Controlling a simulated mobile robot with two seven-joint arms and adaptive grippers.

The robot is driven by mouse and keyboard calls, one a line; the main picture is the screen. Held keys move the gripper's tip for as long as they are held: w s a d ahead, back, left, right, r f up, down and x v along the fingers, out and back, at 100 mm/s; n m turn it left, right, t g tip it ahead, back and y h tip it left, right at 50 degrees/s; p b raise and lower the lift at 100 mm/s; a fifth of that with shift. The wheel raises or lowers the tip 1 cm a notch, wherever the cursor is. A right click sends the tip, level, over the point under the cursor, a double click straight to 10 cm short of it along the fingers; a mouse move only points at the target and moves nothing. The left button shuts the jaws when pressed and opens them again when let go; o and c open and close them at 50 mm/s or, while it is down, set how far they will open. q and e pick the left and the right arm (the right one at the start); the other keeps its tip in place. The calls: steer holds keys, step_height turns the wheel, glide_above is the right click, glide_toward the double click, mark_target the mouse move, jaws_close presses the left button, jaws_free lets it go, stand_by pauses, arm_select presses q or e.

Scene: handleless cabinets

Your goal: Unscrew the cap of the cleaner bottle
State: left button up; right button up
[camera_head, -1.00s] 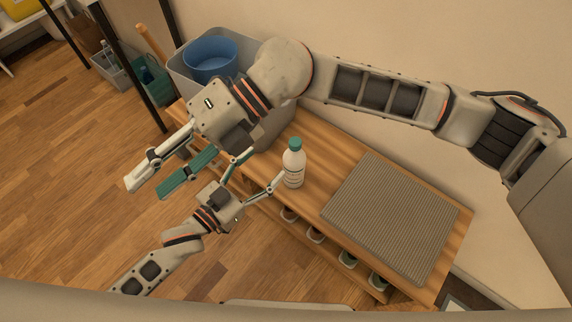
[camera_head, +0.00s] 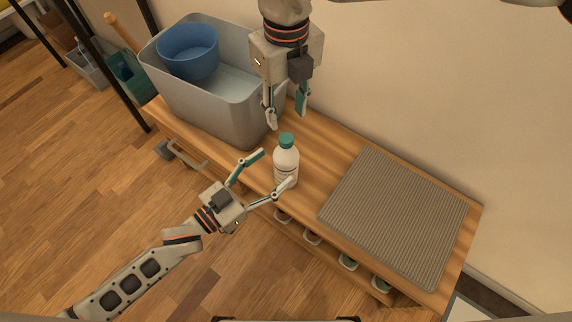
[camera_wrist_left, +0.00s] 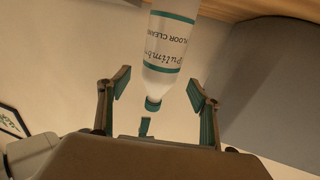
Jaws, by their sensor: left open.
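The cleaner bottle (camera_head: 286,170) is white with a teal cap (camera_head: 286,139) and stands upright on the wooden bench. My left gripper (camera_head: 277,170) is open, its two fingers reaching toward the bottle from the left. In the left wrist view the bottle (camera_wrist_left: 170,45) appears upside down, with its cap (camera_wrist_left: 153,103) between the open fingers (camera_wrist_left: 160,95) in the picture; I cannot tell whether they touch it. My right gripper (camera_head: 288,118) points down just above and behind the cap, its fingers apart and empty.
A grey bin (camera_head: 190,100) holding a blue bucket (camera_head: 188,52) stands on the bench (camera_head: 325,150) to the left. A ribbed grey mat (camera_head: 395,215) lies on its right part. Several small items sit on the shelf below. The wall is close behind.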

mark_target(286, 157)
arm_select(q)
steer(key=shift+x, duration=2.75)
